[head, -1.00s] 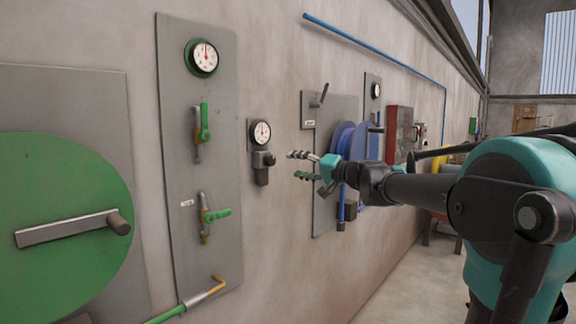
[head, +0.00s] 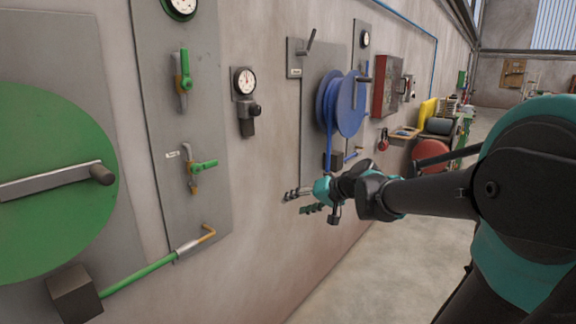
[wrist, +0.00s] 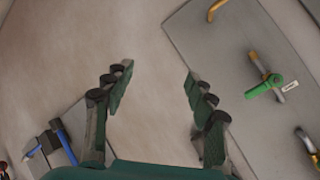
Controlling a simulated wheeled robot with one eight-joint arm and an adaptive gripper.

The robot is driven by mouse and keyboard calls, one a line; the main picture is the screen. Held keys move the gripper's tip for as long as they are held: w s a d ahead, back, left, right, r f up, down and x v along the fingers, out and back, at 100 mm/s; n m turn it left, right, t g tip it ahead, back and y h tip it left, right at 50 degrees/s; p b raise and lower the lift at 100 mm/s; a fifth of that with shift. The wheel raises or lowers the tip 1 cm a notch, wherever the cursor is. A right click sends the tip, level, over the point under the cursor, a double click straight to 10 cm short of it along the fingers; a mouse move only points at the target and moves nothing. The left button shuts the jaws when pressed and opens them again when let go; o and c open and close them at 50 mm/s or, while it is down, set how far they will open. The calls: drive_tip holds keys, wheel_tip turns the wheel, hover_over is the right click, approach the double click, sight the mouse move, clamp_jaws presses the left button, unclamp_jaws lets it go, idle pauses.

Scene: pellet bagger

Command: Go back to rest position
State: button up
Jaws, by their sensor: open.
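My gripper (head: 297,202) is in front of the wall, below the blue hose reel and to the right of the lower green-handled valve in the head view. In the wrist view my gripper (wrist: 155,95) shows its two fingers wide apart with nothing between them but bare wall behind. It appears clear of the valves and the reel, though its exact distance from the wall cannot be told.
A grey panel (head: 150,120) carries green-handled valves (head: 203,165). A small gauge (head: 244,81) is beside it. The blue reel (head: 349,103), a red box (head: 387,84) and a green disc (head: 60,190) with a crank line the wall. The floor (head: 410,250) at right is open.

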drive_tip(key=s+d+f+g+h, duration=0.1)
drive_tip(key=s+d+f+h, duration=0.3)
drive_tip(key=s+d+f, duration=0.4)
drive_tip(key=s+d+f+g+h, duration=0.1)
drive_tip(key=s+d+f+h, duration=0.4)
drive_tip(key=f, duration=0.9)
drive_tip(key=s+d, duration=0.3)
drive_tip(key=s, duration=0.2)
drive_tip(key=shift+s+f+g, duration=0.15)
drive_tip(key=shift+s+g, duration=0.15)
drive_tip(key=shift+g, duration=0.1)
idle(0.8)
